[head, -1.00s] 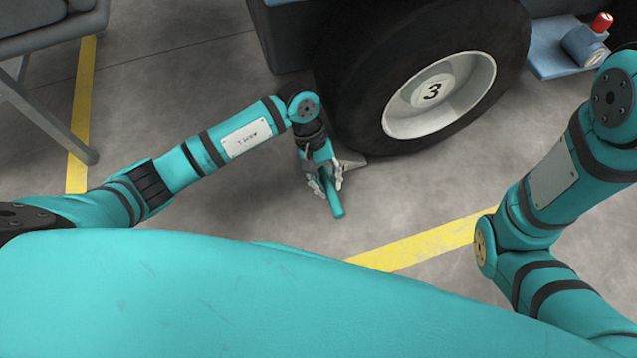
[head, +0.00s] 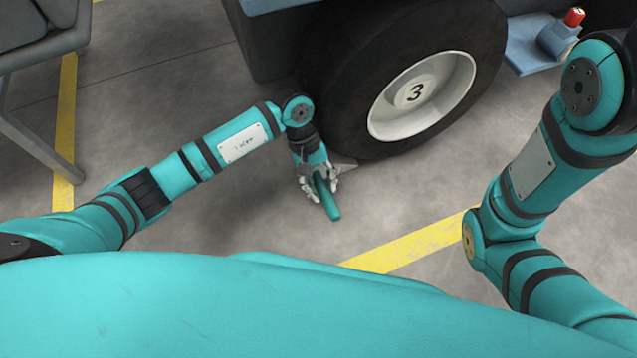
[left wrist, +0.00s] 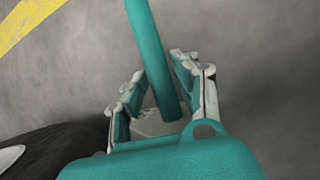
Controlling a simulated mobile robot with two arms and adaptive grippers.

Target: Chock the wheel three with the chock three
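Wheel three (head: 415,93) is a large black tyre with a pale hub marked 3, at the upper middle of the head view. The chock three (head: 345,166) shows as a small grey piece on the floor by the tyre's lower left, with a teal bar handle (head: 331,205). I cannot read a number on it. My left gripper (head: 319,184) has its fingers on both sides of the handle and appears closed on it. In the left wrist view the handle (left wrist: 150,45) runs between the fingertips; most of the chock is hidden. My right gripper is out of view.
The dark vehicle body (head: 270,45) hangs above and left of the wheel. A blue plate (head: 522,42) with a red-capped part lies beyond it. A yellow floor line (head: 405,248) crosses in front. Grey furniture (head: 40,50) stands at far left. Floor below the wheel is clear.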

